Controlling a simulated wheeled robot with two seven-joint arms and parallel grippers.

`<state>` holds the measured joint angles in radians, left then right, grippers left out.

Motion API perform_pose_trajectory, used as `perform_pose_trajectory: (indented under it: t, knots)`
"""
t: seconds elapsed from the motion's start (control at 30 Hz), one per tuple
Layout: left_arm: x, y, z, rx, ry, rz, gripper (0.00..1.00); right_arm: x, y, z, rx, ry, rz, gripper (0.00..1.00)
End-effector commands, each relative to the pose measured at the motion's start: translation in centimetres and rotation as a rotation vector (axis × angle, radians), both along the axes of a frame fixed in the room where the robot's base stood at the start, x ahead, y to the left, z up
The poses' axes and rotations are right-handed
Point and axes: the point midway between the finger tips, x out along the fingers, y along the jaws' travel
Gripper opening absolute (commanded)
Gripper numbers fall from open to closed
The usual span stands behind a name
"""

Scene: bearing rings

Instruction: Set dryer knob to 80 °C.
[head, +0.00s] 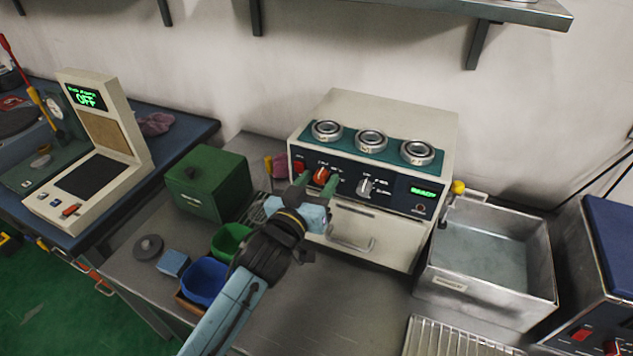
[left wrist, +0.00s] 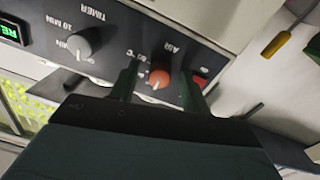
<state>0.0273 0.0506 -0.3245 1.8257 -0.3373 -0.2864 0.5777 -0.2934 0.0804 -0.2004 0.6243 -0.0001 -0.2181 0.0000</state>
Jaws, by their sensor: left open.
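The dryer (head: 375,235) is a cream box with a dark front panel, standing against the wall. Its red-orange knob (head: 321,176) is on the left of the panel; it also shows in the left wrist view (left wrist: 159,79), with a white pointer mark and printing around it, partly hidden. A grey timer knob (head: 365,186) sits to its right and also shows in the left wrist view (left wrist: 84,42). My left gripper (head: 317,190) is open, its two green fingers on either side of the red-orange knob. I cannot tell whether they touch it. My right gripper is not in view.
Several bearing rings (head: 371,140) lie on the dryer's top. A green display (head: 423,192) and a red switch (head: 299,166) flank the knobs. A door handle (head: 350,243) juts out below. A green box (head: 208,185), blue bin (head: 205,279) and metal basin (head: 490,255) stand nearby.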

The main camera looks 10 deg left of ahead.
Motion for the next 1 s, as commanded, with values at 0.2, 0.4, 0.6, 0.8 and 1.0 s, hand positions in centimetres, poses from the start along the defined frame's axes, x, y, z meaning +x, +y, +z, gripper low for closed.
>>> perform_pose_trajectory:
  t: [0.2,0.4,0.6,0.8,1.0]
  knots:
    - [0.05,-0.02,0.03,0.000,-0.001,0.000,0.47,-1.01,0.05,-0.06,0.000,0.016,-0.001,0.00]
    - [0.03,0.00,0.03,0.000,-0.001,0.000,0.23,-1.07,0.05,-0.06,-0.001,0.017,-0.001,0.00]
    - [0.02,0.00,0.03,0.000,-0.001,0.000,0.02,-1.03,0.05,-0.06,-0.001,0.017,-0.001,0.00]
    - [0.02,0.00,0.08,0.019,-0.005,0.000,0.02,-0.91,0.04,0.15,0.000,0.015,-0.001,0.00]
    - [0.03,-0.01,0.20,0.098,-0.020,-0.001,0.02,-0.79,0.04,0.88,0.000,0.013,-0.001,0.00]
